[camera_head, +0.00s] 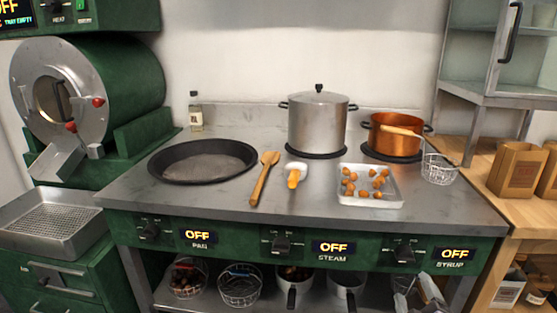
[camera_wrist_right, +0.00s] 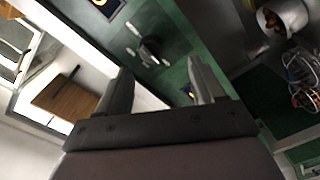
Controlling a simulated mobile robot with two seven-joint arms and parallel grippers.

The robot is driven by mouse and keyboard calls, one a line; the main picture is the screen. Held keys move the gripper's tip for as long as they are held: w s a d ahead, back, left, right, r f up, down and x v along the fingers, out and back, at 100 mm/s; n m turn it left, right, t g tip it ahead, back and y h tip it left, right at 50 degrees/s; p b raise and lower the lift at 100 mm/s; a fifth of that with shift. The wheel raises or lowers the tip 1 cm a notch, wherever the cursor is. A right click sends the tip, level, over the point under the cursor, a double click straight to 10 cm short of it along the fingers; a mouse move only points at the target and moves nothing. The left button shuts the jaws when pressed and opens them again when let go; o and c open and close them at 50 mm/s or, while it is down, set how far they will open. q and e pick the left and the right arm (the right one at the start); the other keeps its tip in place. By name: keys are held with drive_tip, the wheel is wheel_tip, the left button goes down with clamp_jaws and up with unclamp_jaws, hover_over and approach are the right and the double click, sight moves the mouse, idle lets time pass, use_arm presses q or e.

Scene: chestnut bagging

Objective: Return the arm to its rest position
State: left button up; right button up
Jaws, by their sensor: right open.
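My right gripper (camera_wrist_right: 160,84) shows in the right wrist view with its two grey fingers spread apart and nothing between them. In the head view it (camera_head: 418,288) appears only as a small grey shape at the bottom edge, right of centre, low in front of the green control panel (camera_head: 300,246). The wrist view shows a panel knob (camera_wrist_right: 150,50) beyond the fingers, with no visible contact. Most of my right arm is outside the head view. My left gripper is in neither view.
The steel counter bears a black pan (camera_head: 203,160), a steel pot (camera_head: 318,122), a copper pot (camera_head: 396,132) and a white tray (camera_head: 347,198) of chestnuts. Wire baskets (camera_head: 239,287) and small pots stand on the shelf below. Paper bags (camera_head: 517,170) stand on the right wooden counter.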

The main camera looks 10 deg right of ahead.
drive_tip(key=s+a+f+m+g+y, duration=0.7)
drive_tip(key=s+a+f, duration=0.75)
drive_tip(key=s, duration=0.35)
wheel_tip(320, 180, up, 11)
drive_tip(key=d+p, duration=0.2)
drive_tip(key=p, duration=1.1)
drive_tip(key=shift+s+f+h, duration=0.15)
drive_tip(key=shift+s+h, duration=0.05)
drive_tip(key=shift+h, duration=0.2)
drive_tip(key=shift+d, duration=0.1)
